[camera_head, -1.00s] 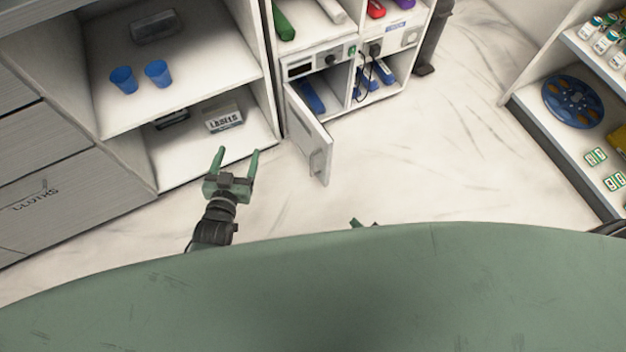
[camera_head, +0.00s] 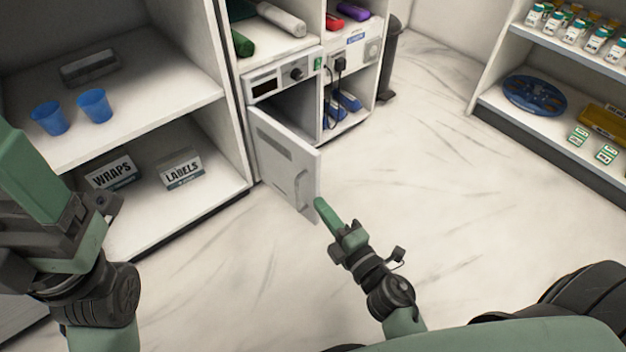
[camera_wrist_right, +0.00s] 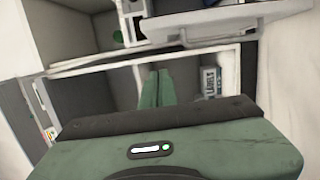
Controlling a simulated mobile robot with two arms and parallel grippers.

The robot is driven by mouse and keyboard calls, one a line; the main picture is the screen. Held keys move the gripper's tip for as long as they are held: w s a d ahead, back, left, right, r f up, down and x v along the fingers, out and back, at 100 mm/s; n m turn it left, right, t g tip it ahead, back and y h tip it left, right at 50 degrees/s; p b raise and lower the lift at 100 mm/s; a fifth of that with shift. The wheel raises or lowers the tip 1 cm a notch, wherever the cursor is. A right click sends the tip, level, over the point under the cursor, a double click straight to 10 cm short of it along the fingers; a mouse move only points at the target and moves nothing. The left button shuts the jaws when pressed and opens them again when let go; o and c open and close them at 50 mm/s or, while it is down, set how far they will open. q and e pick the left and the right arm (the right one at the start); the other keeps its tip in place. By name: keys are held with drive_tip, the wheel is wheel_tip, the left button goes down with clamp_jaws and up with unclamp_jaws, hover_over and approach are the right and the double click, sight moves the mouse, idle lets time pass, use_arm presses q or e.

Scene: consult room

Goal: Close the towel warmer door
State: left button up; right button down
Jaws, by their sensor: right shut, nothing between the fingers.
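The towel warmer (camera_head: 283,72) is a white unit with a dark display and knob. Its pale door (camera_head: 283,165), with a handle, stands swung open towards me, and the dark inside shows above it. My right gripper (camera_head: 320,204) is shut and empty, its tip close beside the door's free lower edge; I cannot tell whether they touch. Its closed green fingers also show in the right wrist view (camera_wrist_right: 157,88), below a pale panel (camera_wrist_right: 220,20) that looks like the door. My left gripper (camera_head: 32,170) is large at the left edge; its fingers are not clear enough to judge.
An open shelf at left holds two blue cups (camera_head: 72,111), a WRAPS box (camera_head: 112,174) and a LABELS box (camera_head: 181,169). A dark bin (camera_head: 388,60) stands right of the towel warmer. A stocked shelf (camera_head: 490,100) stands at right. The floor (camera_head: 430,170) between is clear.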

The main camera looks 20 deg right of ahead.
drive_tip(key=w+d, duration=0.2)
drive_tip(key=w, duration=0.8)
drive_tip(key=shift+w+b, duration=0.15)
drive_tip(key=shift+b, duration=0.15)
